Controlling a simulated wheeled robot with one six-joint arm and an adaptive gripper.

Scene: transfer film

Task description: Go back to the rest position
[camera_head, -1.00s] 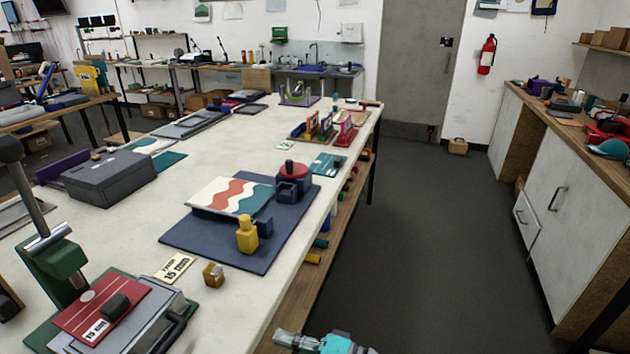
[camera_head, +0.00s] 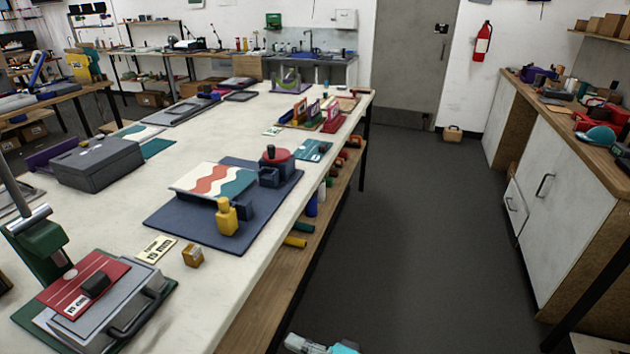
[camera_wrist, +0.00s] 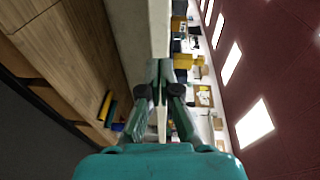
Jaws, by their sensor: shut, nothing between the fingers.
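My gripper (camera_wrist: 160,72) is in the middle of the wrist view, with its two fingers together and nothing between them. The wrist view is turned sideways, with the table edge running behind the fingers. In the head view, a small part of my gripper (camera_head: 305,345) shows at the bottom edge, beside the long white table (camera_head: 200,320) and over the floor. The rest of my arm is mostly out of that view.
The table carries a blue mat (camera_head: 165,222) with a wavy-patterned board (camera_head: 212,181), a grey box (camera_head: 97,165) and a red-topped press (camera_head: 85,285). A wooden shelf (camera_head: 262,300) runs below. The floor (camera_head: 420,250) between table and right-hand cabinets (camera_head: 565,205) is clear.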

